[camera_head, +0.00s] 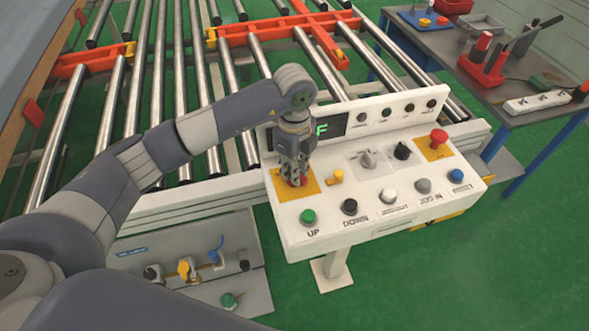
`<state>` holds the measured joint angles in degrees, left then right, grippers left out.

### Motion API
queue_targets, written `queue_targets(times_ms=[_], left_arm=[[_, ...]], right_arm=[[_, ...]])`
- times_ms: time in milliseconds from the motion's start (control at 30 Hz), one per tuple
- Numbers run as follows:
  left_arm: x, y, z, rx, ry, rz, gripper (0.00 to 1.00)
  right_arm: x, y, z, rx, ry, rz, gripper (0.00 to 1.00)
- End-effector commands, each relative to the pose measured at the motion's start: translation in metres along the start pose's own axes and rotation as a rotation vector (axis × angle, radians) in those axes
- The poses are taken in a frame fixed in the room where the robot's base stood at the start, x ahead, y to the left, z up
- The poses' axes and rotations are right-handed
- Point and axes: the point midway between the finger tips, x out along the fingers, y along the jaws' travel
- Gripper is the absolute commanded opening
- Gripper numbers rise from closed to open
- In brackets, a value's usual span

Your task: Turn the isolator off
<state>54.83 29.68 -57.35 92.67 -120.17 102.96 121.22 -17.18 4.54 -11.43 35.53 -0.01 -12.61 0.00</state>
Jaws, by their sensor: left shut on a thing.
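A white control console (375,232) stands in front of the roller conveyor. On its left is a yellow plate (283,191) with a red knob (303,183), which looks like the isolator. My left gripper (294,178) points down over this plate, its fingers shut around the red knob. The fingers hide most of the knob, so I cannot tell which way it is turned. A dark display (333,127) behind the gripper shows a green "F"; the gripper covers its left part. My right gripper is not in view.
A red mushroom button (438,138) sits on another yellow plate at the console's right. Green UP (308,216) and black DOWN (349,207) buttons line the front edge. A grey panel with valves (195,265) lies lower left. A tool bench (450,55) stands upper right.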

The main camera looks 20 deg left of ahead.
Motion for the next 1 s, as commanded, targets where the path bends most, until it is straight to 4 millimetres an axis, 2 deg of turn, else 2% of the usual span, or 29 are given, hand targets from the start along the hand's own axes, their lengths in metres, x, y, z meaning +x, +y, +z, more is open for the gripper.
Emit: queue_targets(times_ms=[300, 867, 900, 1000], left_arm=[[-0.0014, -0.0009, 0.0007, -0.134, -0.002, -0.004, 0.0], [-0.0017, -0.0013, 0.0009, -0.167, -0.001, -0.005, 0.0], [-0.0017, -0.0013, 0.0009, -0.167, -0.001, -0.005, 0.16], [-0.0016, -0.0012, 0.0008, -0.166, -0.001, -0.004, 0.33]], right_arm=[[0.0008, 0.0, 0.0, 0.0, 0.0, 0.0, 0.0], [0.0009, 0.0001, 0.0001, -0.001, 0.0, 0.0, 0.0], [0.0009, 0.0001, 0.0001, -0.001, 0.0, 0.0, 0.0], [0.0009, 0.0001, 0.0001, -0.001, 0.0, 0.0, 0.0]])
